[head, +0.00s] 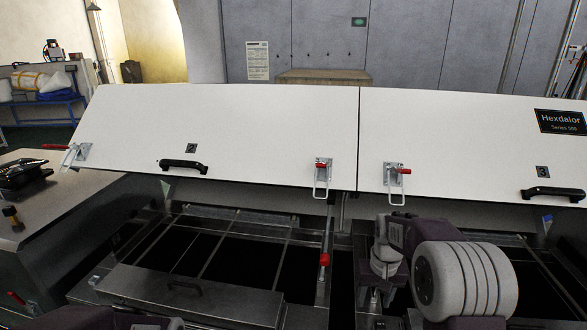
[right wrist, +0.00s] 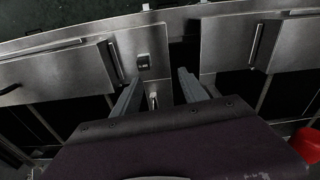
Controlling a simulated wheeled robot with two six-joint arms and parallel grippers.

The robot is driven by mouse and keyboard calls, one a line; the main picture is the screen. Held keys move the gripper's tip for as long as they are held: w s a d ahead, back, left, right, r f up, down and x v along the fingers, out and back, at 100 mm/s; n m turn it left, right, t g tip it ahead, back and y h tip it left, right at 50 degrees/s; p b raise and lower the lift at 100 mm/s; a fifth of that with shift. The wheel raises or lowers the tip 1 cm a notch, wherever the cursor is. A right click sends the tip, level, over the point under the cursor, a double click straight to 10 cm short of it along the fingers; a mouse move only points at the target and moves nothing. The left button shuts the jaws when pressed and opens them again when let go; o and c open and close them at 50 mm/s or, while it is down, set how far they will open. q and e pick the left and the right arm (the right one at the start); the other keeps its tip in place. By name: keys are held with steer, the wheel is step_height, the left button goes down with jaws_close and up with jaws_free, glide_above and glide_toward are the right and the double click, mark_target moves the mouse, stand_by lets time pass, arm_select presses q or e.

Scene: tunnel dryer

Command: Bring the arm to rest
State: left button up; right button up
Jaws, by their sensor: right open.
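My right arm reaches over the machine at the lower right of the head view, with its right gripper (head: 377,292) pointing down in front of panel 3. In the right wrist view the two fingers of the right gripper (right wrist: 158,90) stand apart with nothing between them. Metal panels and dark openings of the dryer lie beyond them. A dark piece of my left arm shows at the bottom left edge of the head view; its gripper is out of sight.
White lid 2 (head: 240,125) and white lid 3 (head: 460,135) stand raised, with red-handled latches (head: 322,168) along their lower edges. A metal cover (head: 185,290) lies over the front of the left bay. A side counter (head: 60,215) holds dark items at left.

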steer(key=s+a+f, duration=0.2)
steer(key=s+a, duration=0.1)
steer(key=s, duration=0.6)
steer(key=s+a+f+n, duration=0.1)
steer(key=s+a+f, duration=0.2)
steer(key=s, duration=0.6)
steer(key=shift+a+b, duration=0.4)
steer(key=shift+a, duration=0.05)
